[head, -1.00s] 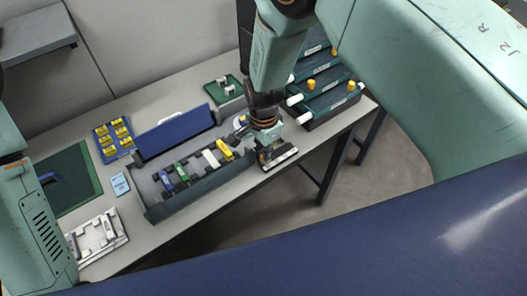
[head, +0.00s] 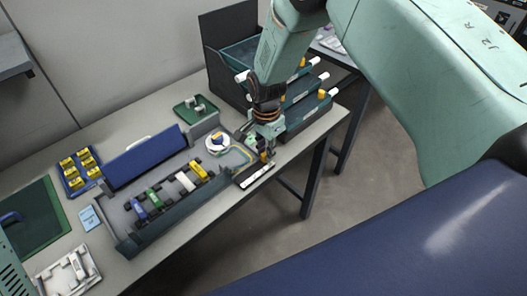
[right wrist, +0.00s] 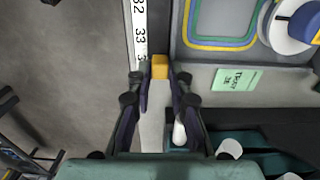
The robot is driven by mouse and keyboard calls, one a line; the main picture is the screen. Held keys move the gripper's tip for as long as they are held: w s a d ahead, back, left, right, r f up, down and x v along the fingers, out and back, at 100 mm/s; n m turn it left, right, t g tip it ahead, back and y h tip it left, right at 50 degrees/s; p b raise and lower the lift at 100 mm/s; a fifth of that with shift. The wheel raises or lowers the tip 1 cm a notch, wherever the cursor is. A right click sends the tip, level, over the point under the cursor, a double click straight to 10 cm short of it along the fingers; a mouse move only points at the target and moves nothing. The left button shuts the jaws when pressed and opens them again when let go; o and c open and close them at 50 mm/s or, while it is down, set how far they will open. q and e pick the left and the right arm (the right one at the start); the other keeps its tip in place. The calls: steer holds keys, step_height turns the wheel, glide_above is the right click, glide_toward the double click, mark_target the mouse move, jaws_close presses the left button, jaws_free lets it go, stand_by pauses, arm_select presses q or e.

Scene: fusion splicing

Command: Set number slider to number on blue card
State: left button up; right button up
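The number slider is a white strip (head: 256,177) on a dark base at the table's front right edge. In the right wrist view its number scale (right wrist: 139,30) shows 32, 33 and part of another number. A yellow slider block (right wrist: 159,67) stands at the scale's near end; it also shows in the head view (head: 264,156). My right gripper (right wrist: 160,76) points down over it, fingertips on either side of the block, seemingly with a narrow gap. The blue card (head: 90,217) lies left of the grey tray; its writing is too small to read. My left gripper is out of view.
The grey tray (head: 128,246) holds several coloured connectors and a white spool (head: 217,142). A green card (right wrist: 236,79) is near the slider. The floor lies beyond the table's front edge.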

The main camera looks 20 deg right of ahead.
steer(key=o, duration=0.4)
steer(key=shift+d, duration=0.1)
step_height(320, 180, up, 12)
stand_by(0.5)
steer(key=shift+a, duration=0.2)
